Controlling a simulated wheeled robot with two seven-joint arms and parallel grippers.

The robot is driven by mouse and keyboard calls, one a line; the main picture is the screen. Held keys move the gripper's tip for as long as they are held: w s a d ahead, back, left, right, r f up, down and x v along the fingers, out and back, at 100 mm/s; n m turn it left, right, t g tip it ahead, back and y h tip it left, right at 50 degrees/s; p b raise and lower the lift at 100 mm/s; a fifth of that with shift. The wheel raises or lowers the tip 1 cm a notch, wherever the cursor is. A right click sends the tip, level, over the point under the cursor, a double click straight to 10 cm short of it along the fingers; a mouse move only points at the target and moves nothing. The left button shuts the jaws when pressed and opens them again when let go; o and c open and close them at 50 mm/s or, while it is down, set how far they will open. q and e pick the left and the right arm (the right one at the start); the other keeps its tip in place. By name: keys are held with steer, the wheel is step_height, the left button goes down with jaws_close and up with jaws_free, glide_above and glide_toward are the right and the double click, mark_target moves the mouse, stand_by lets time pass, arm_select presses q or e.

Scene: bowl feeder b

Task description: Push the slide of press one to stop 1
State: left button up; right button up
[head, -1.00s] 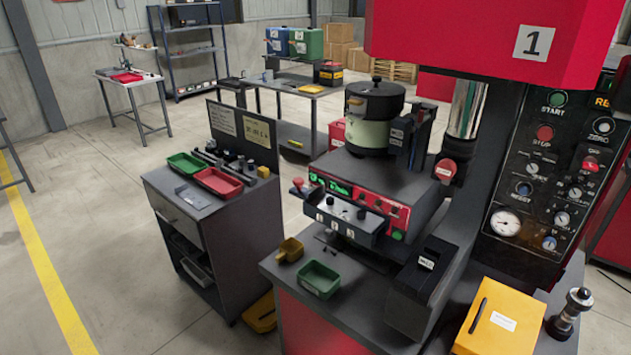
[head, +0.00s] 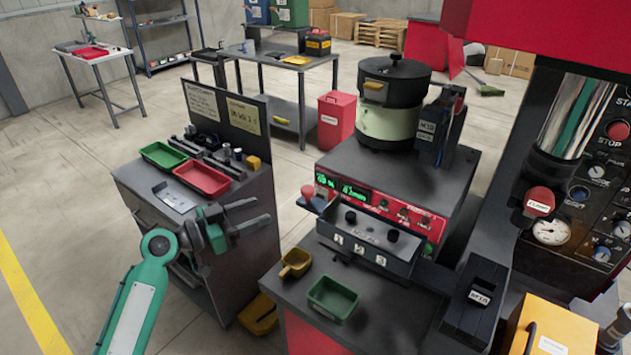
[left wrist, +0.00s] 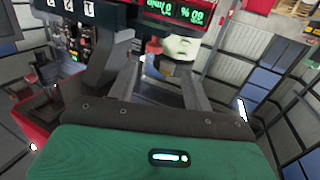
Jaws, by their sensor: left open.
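The slide's red ball knob (head: 308,191) stands at the left end of the grey stop rail (head: 365,246), whose front carries the labels 1, 2 and 3. In the left wrist view, which is upside down, the red knob (left wrist: 153,47) shows beyond the fingers, roughly between them. My left gripper (head: 262,213) is open and empty, left of the knob and apart from it, over the right side of the grey cabinet. Its two fingers also show in the left wrist view (left wrist: 162,75). My right gripper is not in view.
A black and pale green bowl feeder (head: 390,105) sits on the press unit behind the rail. A yellow scoop (head: 295,263) and green tray (head: 332,298) lie in front. Red (head: 202,177) and green (head: 163,155) trays stand on the cabinet. Air between gripper and knob looks clear.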

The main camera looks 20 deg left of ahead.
mark_target(304, 190)
arm_select(q)
steer(key=shift+m+h, duration=0.3)
steer(key=p+x, duration=0.2)
steer(key=x, duration=0.2)
steer(key=r+p+x, duration=0.1)
steer(key=p+x, duration=0.1)
steer(key=x, duration=0.2)
steer(key=p+x, duration=0.2)
steer(key=x, duration=0.2)
steer(key=shift+d+r, duration=0.3)
steer(key=shift+d, duration=0.2)
steer(key=shift+w+d+f+p, duration=0.1)
steer(key=shift+w+d+p, duration=0.25)
steer(key=shift+w, duration=0.05)
steer(key=c, duration=1)
steer(key=shift+d+f, duration=0.1)
jaws_close()
